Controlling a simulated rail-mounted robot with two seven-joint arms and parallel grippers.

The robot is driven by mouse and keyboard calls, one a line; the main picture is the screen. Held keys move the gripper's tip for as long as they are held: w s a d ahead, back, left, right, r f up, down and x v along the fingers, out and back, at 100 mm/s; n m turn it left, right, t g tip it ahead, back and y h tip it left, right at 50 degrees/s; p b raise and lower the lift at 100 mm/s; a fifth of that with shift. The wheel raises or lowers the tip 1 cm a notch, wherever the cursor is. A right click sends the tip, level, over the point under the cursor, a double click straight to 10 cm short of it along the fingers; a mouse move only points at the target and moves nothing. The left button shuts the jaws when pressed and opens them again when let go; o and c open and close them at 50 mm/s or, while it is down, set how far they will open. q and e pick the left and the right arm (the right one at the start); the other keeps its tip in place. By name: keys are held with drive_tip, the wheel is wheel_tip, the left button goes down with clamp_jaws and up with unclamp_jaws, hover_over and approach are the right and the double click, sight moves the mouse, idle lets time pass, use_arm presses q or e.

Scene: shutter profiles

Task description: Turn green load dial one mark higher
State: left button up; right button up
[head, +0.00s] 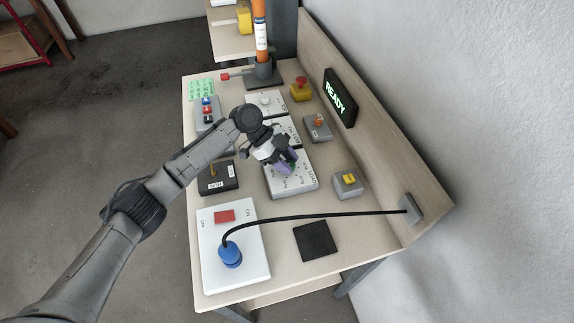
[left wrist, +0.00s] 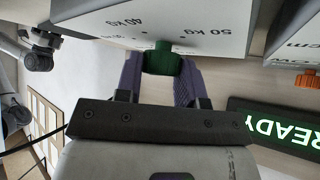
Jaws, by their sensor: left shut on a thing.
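The green load dial (head: 294,155) sits on a white box (head: 301,182) marked LOAD, in the middle of the bench. My left gripper (head: 286,161) reaches over this box, its purple fingers shut on the dial. In the left wrist view the green dial (left wrist: 162,60) is between the two fingers, one on each side. The box face (left wrist: 200,22) there shows the labels 40 kg and 50 kg with small dots, upside down. The dial's pointer is hidden, so I cannot tell which mark it points to. My right gripper does not show.
Two more white boxes, including one at the back (head: 266,104), stand behind the load box. A yellow-button box (head: 348,183) stands to its right. A white switch panel (head: 211,267) with a blue plug (head: 230,255) and black cable is in front.

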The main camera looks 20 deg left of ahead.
use_arm(q)
drive_tip(key=shift+m+g, duration=0.3)
drive_tip(key=shift+m, duration=0.1)
idle(0.3)
drive_tip(key=o, duration=0.9)
drive_tip(key=shift+p+v, duration=0.55)
drive_tip(key=shift+v, duration=6.35)
drive_tip(key=shift+w, duration=0.1)
